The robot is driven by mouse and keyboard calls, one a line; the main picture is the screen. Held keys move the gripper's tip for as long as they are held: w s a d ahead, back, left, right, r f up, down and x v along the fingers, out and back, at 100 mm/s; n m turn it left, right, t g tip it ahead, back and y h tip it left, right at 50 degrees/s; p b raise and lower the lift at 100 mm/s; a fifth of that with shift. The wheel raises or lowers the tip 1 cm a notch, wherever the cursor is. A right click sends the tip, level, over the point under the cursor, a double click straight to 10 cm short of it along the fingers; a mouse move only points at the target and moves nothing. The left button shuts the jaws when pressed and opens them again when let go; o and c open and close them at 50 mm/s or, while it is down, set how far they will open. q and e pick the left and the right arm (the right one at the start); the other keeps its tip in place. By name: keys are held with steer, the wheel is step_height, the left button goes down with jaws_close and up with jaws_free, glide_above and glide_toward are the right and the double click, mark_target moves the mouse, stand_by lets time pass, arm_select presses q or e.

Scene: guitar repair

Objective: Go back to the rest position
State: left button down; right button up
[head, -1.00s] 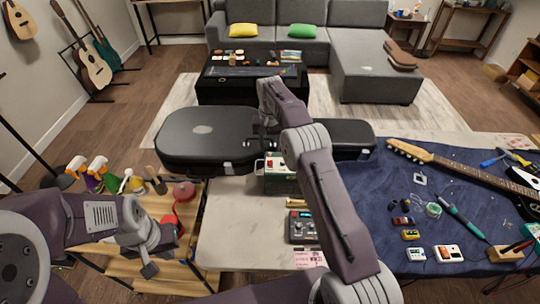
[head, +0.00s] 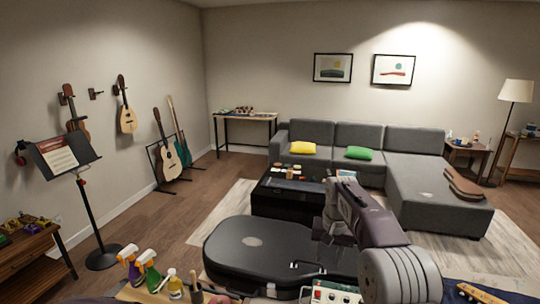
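My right arm comes in from the lower right. Its gripper (head: 318,258) points down over the right part of the black guitar case (head: 225,262), near the case's latches. I cannot tell whether it touches the case, and its fingers are too dark and small to show if they are open or shut. No held object shows in it. My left gripper is out of the picture.
Spray bottles (head: 148,272) stand at the bottom left. A music stand (head: 75,180) is at left. Beyond the case are a black coffee table (head: 275,205) and a grey sofa (head: 340,150). Floor between stand and case is clear.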

steer(key=s+f+n, duration=0.1)
steer(key=s+f, duration=0.2)
steer(key=s, duration=0.5)
steer(key=s+f+n, duration=0.1)
steer(key=s+f, duration=0.3)
steer(key=s, duration=0.5)
steer(key=s+f+n, duration=0.1)
steer(key=s+f, duration=0.3)
steer(key=s, duration=0.5)
steer(key=shift+s+d+f, duration=0.15)
steer(key=shift+s+f, duration=0.1)
steer(key=shift+s, duration=0.15)
steer(key=shift+d, duration=0.1)
